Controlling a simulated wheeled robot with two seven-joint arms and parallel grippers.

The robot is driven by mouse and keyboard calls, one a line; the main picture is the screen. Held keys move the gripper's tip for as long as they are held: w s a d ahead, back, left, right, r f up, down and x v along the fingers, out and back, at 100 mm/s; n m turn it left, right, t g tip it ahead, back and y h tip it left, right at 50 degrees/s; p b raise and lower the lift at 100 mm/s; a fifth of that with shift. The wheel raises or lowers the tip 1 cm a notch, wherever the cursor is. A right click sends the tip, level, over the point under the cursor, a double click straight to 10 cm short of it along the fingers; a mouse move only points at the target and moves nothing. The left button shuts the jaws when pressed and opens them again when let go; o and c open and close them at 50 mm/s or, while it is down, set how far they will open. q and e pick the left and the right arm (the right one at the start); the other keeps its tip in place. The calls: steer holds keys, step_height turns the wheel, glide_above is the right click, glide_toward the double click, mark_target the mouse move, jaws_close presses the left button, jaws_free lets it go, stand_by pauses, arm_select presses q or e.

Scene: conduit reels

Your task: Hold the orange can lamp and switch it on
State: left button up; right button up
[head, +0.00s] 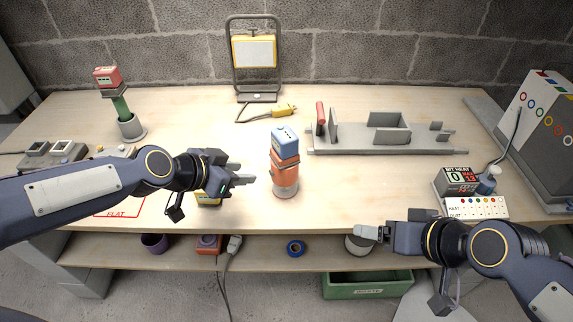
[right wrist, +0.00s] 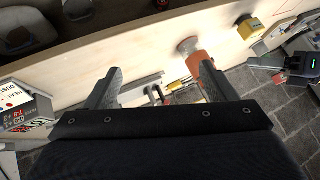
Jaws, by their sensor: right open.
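The orange can lamp (head: 284,175) stands upright near the middle of the bench. It has a blue block-shaped top (head: 285,142) and a pale grey base. My left gripper (head: 246,174) is just left of the lamp, pointing at it, with its fingers apart and nothing between them. It does not appear to touch the lamp. My right gripper (head: 362,232) is open and empty by the front edge, to the right of the lamp. In the right wrist view, its two fingers (right wrist: 158,80) are spread, and the orange lamp (right wrist: 201,62) shows partly behind the right finger.
A red-topped green lamp (head: 121,106) stands at the back left. A yellow work light (head: 254,52) stands at the back. A grey fixture (head: 380,142) lies right of centre. A yellow block (head: 208,199) sits below my left gripper. A meter box (head: 459,180) stands at the right.

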steer(key=w+a+r+n+t+y, duration=0.1)
steer(key=w+a+n+t, duration=0.15)
steer(key=w+a, duration=0.6)
steer(key=n+t, duration=0.2)
steer(key=n, duration=0.1)
glide_toward(290, 156)
steer(key=shift+y, duration=0.3)
steer(key=x, duration=0.5)
steer(key=shift+w+d+f, duration=0.1)
steer(key=shift+d+f, duration=0.2)
steer(key=shift+d, duration=0.05)
steer(key=shift+w+a+f+t, duration=0.2)
steer(key=shift+w+a+t, duration=0.05)
steer(key=shift+w+a, duration=0.25)
steer(key=x, duration=0.6)
steer(key=shift+w+f, duration=0.2)
steer(key=shift+w, duration=0.15)
steer(key=c, duration=1.2)
arm_select(q)
jaws_close()
arm_select(e)
steer(key=shift+c, duration=0.4)
